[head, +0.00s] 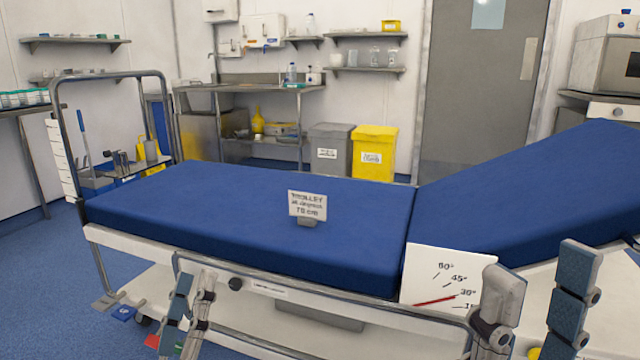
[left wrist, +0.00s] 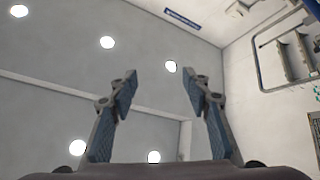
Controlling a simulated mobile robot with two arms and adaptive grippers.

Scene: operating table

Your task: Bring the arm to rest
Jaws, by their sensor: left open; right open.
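My left gripper (head: 196,280) stands at the lower left of the head view, fingers pointing up, in front of the near side rail of the blue-padded table (head: 250,215). In the left wrist view its two fingers (left wrist: 159,79) are spread apart with nothing between them. That view looks up at a pale ceiling with round lights. My right gripper (head: 541,262) stands at the lower right of the head view, fingers up and wide apart, in front of the table's raised section. It is empty. Neither gripper visibly holds anything.
A small sign (head: 308,206) stands on the flat padding. A white angle card (head: 447,278) with a red pointer is at the table's near side, beside my right gripper. A metal end frame (head: 110,76) rises at the left. Grey (head: 328,148) and yellow (head: 374,153) bins stand behind.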

